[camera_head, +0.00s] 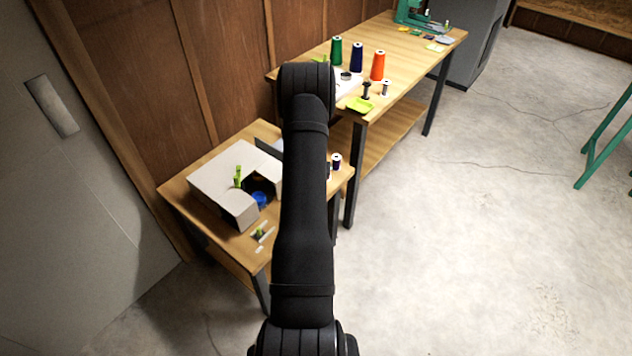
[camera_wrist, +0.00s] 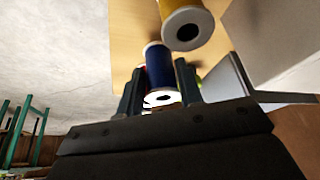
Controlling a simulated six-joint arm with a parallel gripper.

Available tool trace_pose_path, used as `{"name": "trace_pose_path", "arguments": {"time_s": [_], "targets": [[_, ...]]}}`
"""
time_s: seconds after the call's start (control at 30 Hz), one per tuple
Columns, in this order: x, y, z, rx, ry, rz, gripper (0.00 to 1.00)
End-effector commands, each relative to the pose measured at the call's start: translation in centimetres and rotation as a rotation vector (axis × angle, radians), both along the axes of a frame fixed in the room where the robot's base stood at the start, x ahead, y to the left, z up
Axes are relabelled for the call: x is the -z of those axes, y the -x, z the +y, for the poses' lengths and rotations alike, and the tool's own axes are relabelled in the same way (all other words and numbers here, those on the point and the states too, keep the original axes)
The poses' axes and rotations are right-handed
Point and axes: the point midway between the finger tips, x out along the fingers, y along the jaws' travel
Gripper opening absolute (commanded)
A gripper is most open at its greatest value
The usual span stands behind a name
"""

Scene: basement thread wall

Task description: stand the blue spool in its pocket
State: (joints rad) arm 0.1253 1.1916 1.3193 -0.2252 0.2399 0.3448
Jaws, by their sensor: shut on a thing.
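The blue spool (camera_wrist: 159,68) has white end flanges and lies between the two fingers of my gripper (camera_wrist: 159,92) in the wrist view. The gripper is shut on it, with the near flange facing the camera. In the head view my arm hides the gripper. A small dark blue spool with a white top (camera_head: 337,161) shows beside my arm at the low table's right side; I cannot tell whether it is the held one. I cannot make out the spool's pocket in either view.
A yellow spool (camera_wrist: 187,24) is close beyond the held spool. A pale grey box (camera_head: 225,175) with a hollow and a blue thing (camera_head: 260,199) at it stands on the low table (camera_head: 172,187). A grey panel (camera_wrist: 224,78) is right of the gripper. Tall cones (camera_head: 357,58) stand behind.

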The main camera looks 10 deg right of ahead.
Motion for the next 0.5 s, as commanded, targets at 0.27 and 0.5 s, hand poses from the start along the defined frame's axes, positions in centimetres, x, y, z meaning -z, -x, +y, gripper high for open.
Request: {"name": "trace_pose_path", "arguments": {"time_s": [0.27,0.5], "targets": [[-1.8,0.0,0.0,0.0,0.0,0.0,0.2],[-2.9,0.0,0.0,0.0,0.0,0.0,0.2]]}}
